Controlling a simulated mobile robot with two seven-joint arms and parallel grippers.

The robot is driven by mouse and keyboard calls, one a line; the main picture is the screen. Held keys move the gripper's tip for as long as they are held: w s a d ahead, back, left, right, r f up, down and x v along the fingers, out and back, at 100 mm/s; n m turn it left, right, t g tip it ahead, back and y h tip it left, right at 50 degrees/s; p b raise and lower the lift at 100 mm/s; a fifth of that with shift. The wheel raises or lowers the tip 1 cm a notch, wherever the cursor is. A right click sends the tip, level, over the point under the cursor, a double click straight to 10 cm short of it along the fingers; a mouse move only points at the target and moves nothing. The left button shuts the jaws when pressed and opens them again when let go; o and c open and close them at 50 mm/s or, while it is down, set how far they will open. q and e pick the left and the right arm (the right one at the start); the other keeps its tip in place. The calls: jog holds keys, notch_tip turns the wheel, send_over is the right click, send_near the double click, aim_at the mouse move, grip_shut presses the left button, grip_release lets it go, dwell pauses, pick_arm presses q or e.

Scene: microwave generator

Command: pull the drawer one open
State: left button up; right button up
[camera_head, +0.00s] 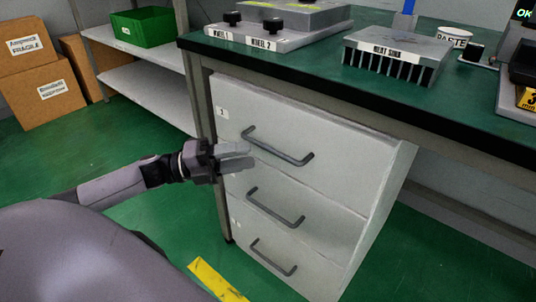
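The pale grey drawer unit stands under the bench with three drawers stacked. The top drawer (295,125) has a small label at its upper left that seems to read 1, and it looks closed. Its dark bar handle (280,148) runs across its front. My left gripper (247,155) is in front of this drawer, just below and left of the handle's left end. Its two pale fingers appear parted, one above the other, with nothing between them. They look apart from the handle, though the depth is hard to judge. My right gripper is not in view.
Below are the middle drawer handle (275,207) and the bottom drawer handle (272,257). The green bench top (320,62) overhangs the drawers and carries a heat sink (396,55). A bench leg (208,150) stands left of the drawers.

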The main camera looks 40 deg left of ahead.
aim_at(272, 150)
pick_arm(q)
jog(key=shift+b+x, duration=0.8)
jog(key=shift+x, duration=2.7)
grip_shut()
